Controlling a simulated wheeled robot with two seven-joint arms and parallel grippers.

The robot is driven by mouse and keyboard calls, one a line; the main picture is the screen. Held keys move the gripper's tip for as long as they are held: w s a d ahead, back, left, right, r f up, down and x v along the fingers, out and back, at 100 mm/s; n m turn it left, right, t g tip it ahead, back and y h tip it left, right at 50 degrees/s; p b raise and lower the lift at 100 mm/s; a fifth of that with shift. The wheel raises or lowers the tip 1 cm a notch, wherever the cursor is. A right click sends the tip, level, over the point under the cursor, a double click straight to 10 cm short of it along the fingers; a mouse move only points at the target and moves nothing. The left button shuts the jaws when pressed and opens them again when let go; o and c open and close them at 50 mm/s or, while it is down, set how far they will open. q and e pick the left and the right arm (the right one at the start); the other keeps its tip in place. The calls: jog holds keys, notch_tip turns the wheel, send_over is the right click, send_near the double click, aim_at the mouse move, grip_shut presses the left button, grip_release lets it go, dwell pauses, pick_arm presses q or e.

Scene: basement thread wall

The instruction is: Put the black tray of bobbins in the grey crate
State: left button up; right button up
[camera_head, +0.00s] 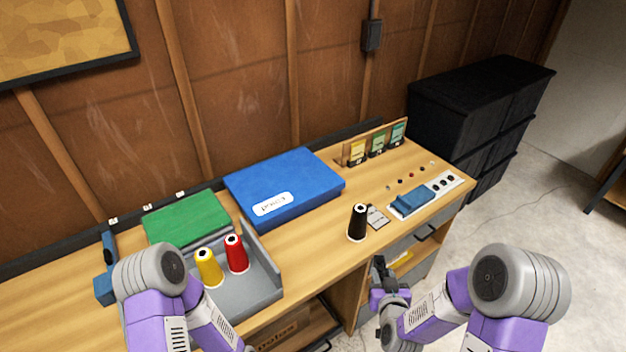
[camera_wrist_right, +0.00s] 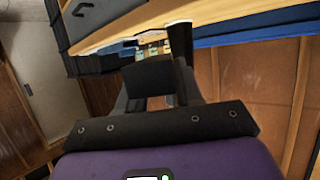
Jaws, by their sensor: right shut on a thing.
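A grey open-topped container (camera_head: 265,284), which fits the grey crate, is at the left on the workbench. A yellow thread cone (camera_head: 208,268) and a red one (camera_head: 236,254) stand in it. My right gripper (camera_head: 380,270) is just off the bench's front edge, right of the container. It is shut on a small dark piece (camera_wrist_right: 150,78) in the right wrist view. I cannot tell whether this is part of the black tray; no bobbins show in it. No other black tray is plain in view. My left arm shows, but its gripper does not.
A black cone (camera_head: 357,222) stands near the front edge, beyond my right gripper. A blue item (camera_head: 411,201), a white strip (camera_head: 450,180) and a card stand (camera_head: 377,145) are at the right.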

jog(key=w+a+r+n+g+y, duration=0.1)
jog(key=w+a+n+y, duration=0.2)
jog(key=w+a, duration=0.3)
jog(key=w+a+r+n+g+y, duration=0.1)
jog(key=w+a+n+y, duration=0.3)
jog(key=a, duration=1)
jog(key=w+r+y, duration=0.1)
jog(key=w, duration=0.1)
jog(key=shift+w+r+g, duration=0.3)
jog(key=shift+w+g, duration=0.1)
jog(key=b, duration=0.1)
send_over(310, 256)
notch_tip(310, 256, down, 6)
jog(key=shift+w, duration=0.1)
notch_tip(310, 256, down, 4)
jog(key=shift+r+b, duration=0.1)
jog(key=shift+b, duration=0.65)
jog(key=shift+r, duration=0.1)
